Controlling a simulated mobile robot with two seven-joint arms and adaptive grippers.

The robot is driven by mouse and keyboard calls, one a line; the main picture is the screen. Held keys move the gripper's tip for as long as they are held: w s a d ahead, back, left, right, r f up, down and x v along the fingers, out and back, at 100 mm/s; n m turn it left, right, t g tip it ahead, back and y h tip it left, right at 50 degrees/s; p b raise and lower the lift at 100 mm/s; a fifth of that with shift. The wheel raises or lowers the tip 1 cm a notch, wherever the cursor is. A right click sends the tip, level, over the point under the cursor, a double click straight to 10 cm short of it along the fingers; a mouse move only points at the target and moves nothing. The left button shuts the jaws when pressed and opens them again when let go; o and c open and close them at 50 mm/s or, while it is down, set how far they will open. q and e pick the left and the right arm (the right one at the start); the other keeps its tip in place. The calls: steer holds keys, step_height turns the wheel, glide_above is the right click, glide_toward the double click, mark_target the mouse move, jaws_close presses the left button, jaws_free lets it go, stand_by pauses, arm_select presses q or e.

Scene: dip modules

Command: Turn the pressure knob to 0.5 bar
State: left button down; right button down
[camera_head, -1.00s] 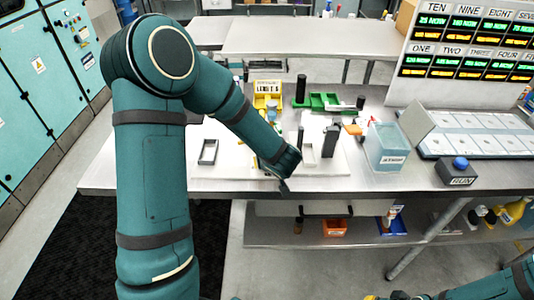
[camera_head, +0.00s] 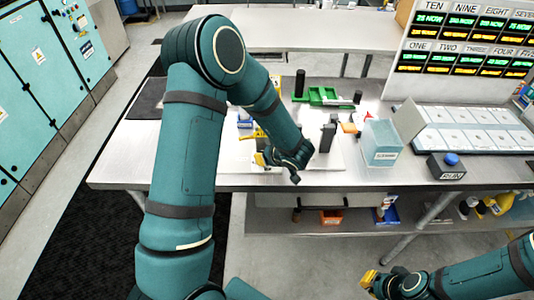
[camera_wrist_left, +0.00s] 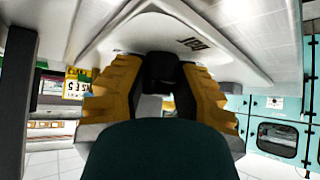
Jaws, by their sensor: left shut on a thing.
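The dark pressure knob (camera_wrist_left: 162,70) sticks out of a white panel (camera_wrist_left: 225,50) in the left wrist view, with "bar" lettering upside down beside it. My left gripper (camera_wrist_left: 160,85) has its yellow ribbed fingers shut on the knob, one on each side. The knob's pointer and scale reading are not visible. In the head view my left gripper (camera_head: 268,158) is low over the white board on the bench, and my arm hides the knob. My right gripper (camera_head: 372,282) is at the lower right, away from the bench; its finger opening is unclear.
On the bench stand a dark upright block (camera_head: 327,137), a green tray (camera_head: 322,96), a clear bluish bin (camera_head: 381,145) and a button box with a blue button (camera_head: 447,165). A display board (camera_head: 465,40) rises at the back right. A shelf with small bins lies below.

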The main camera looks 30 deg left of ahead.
arm_select(q)
steer(key=shift+s+a, duration=0.1)
steer(key=shift+a, duration=0.05)
steer(key=c, duration=0.6)
jaws_free()
steer(key=shift+f, duration=0.1)
steer(key=shift+c, duration=0.2)
steer(key=shift+d+r, duration=0.3)
steer(key=v, duration=1.1)
steer(key=shift+s, duration=0.1)
